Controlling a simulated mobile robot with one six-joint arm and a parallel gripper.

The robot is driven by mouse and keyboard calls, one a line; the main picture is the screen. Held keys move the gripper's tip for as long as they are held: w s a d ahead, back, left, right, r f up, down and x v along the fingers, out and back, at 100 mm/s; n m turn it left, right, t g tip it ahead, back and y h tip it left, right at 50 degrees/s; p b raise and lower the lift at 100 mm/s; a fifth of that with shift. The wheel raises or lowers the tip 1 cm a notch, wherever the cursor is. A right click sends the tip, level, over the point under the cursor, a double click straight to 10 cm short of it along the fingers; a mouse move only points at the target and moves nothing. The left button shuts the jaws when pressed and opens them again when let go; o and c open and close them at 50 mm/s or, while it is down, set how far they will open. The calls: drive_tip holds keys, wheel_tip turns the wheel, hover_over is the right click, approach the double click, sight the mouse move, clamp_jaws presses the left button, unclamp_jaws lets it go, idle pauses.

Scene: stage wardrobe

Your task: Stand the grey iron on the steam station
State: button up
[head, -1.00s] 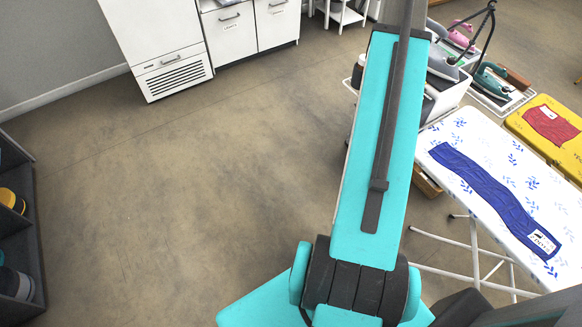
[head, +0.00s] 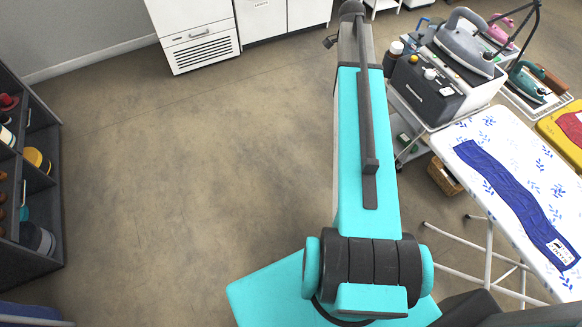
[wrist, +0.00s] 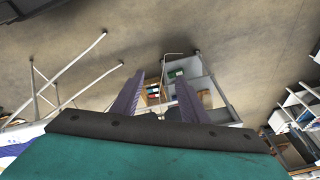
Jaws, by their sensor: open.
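The grey iron (head: 466,48) is at the upper right of the head view, handle up, on the dark top of the steam station (head: 428,95). It looks tilted; I cannot tell exactly how its sole rests. The steam station is a dark and white box on a white trolley beside the ironing board. My gripper (wrist: 160,78) shows in the wrist view, its two ridged fingers apart with nothing between them. Beyond them is the trolley's lower part. In the head view my arm reaches up the middle and my gripper is not visible.
The ironing board (head: 490,126) carries a blue cloth (head: 515,205). A dark shelf unit (head: 50,130) is at far left. Open floor lies between.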

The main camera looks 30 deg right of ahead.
drive_tip(key=s+a+f+n+g+y, duration=0.1)
drive_tip(key=s+a+f+n, duration=0.25)
drive_tip(key=a+f, duration=0.45)
drive_tip(key=s+a+f+n+y, duration=0.15)
drive_tip(key=a+f+n, duration=0.25)
drive_tip(key=a+f, duration=0.4)
drive_tip(key=s+a+f+n+g, duration=0.1)
drive_tip(key=s+a+f+n, duration=0.25)
drive_tip(key=a+f, duration=0.45)
drive_tip(key=s+a+f+n+g, duration=0.1)
drive_tip(key=s+a+f+n, duration=0.5)
drive_tip(key=s, duration=0.5)
drive_tip(key=s+a+f+n+g, duration=0.2)
drive_tip(key=s+a+f+n, duration=0.3)
drive_tip(key=s+a, duration=0.6)
wheel_tip(320, 180, down, 2)
drive_tip(key=shift+s+a+f+n+y, duration=0.1)
drive_tip(key=shift+s+a+n+y, duration=0.1)
drive_tip(key=shift+s+n+y, duration=0.25)
wheel_tip(320, 180, down, 7)
drive_tip(key=b, duration=0.7)
drive_tip(key=shift+s+g, duration=0.15)
drive_tip(key=shift+g, duration=0.15)
